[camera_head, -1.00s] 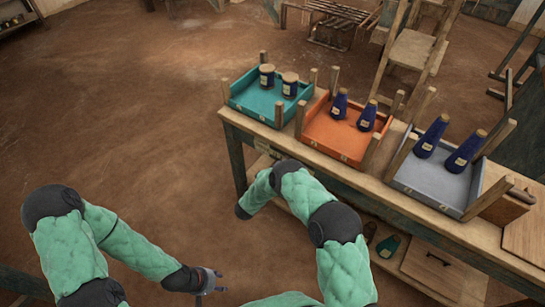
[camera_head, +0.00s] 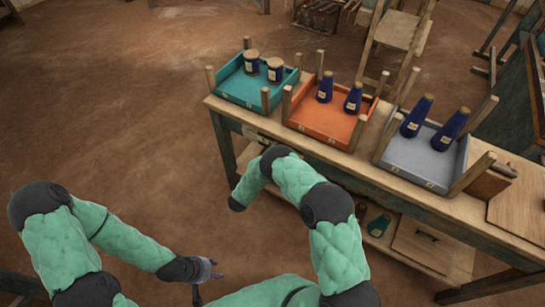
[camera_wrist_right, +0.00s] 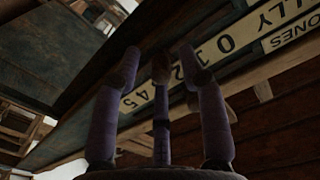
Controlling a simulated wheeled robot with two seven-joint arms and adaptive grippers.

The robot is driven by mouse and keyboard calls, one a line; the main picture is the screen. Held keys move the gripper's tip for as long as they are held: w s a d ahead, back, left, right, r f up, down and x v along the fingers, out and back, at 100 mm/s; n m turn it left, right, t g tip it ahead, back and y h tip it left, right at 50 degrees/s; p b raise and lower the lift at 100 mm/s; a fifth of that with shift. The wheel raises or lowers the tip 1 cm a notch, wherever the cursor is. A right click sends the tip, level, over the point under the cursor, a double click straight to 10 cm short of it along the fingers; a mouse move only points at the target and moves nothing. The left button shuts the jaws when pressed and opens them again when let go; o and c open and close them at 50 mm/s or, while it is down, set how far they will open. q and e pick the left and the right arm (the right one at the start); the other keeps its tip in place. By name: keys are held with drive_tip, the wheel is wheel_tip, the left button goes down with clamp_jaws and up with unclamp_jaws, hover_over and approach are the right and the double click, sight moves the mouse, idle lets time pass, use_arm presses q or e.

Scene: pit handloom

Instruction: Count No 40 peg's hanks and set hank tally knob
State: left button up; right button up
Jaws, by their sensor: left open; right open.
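The tally strip (camera_wrist_right: 200,60) shows upside down in the right wrist view, with "LLY", digits and "ONES" on pale plates. My right gripper (camera_wrist_right: 160,62) is open just below it, its fingers covering part of the digits. A brown rounded piece shows behind the right-hand finger; I cannot tell whether it is the knob. In the head view the right arm bends down at the bench front and its gripper is hidden. My left gripper (camera_head: 208,270) is open and empty, low over the floor, away from the bench. I cannot make out the No 40 peg or any hanks.
The wooden bench (camera_head: 385,185) carries a teal tray (camera_head: 232,92), an orange tray (camera_head: 318,123) and a grey tray (camera_head: 425,165), each with two dark blue yarn packages and corner posts. A shelf is below. The brown floor (camera_head: 110,120) at left is clear.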

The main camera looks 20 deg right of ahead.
drive_tip(key=v, duration=1.1)
